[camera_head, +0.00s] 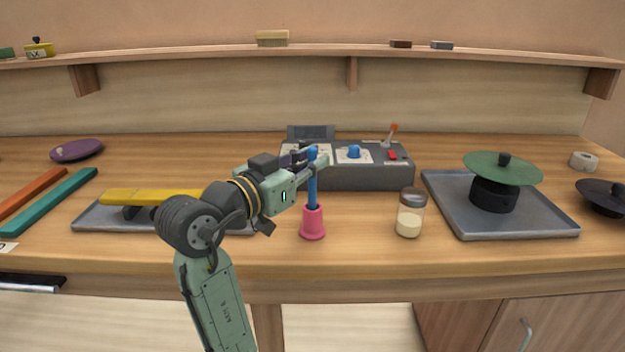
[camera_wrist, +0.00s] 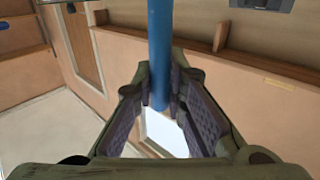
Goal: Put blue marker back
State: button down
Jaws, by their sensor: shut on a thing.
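The blue marker (camera_head: 312,190) stands upright in the head view. My gripper (camera_head: 315,162) is shut on its upper part, coming from the left, and the marker's rounded top shows just above the fingers. The marker's lower end meets the mouth of a pink holder (camera_head: 313,225) with a flared base on the table; I cannot tell how deep it sits inside. In the wrist view the blue marker (camera_wrist: 160,45) runs between the two finger pads of my gripper (camera_wrist: 163,95). The holder is not visible there.
A grey control box (camera_head: 350,178) with knobs and a lever stands behind the marker. A shaker jar (camera_head: 410,222) is to the right, then a grey tray (camera_head: 447,205) with a green disc (camera_head: 480,168). A yellow bar (camera_head: 150,196) lies behind my arm.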

aim_at(309, 181)
jog(key=shift+f, duration=1.6)
jog(key=shift+f, duration=0.2)
jog(key=c, duration=1.6)
grip_release()
jog(key=shift+c, duration=0.2)
jog(key=shift+r, duration=0.1)
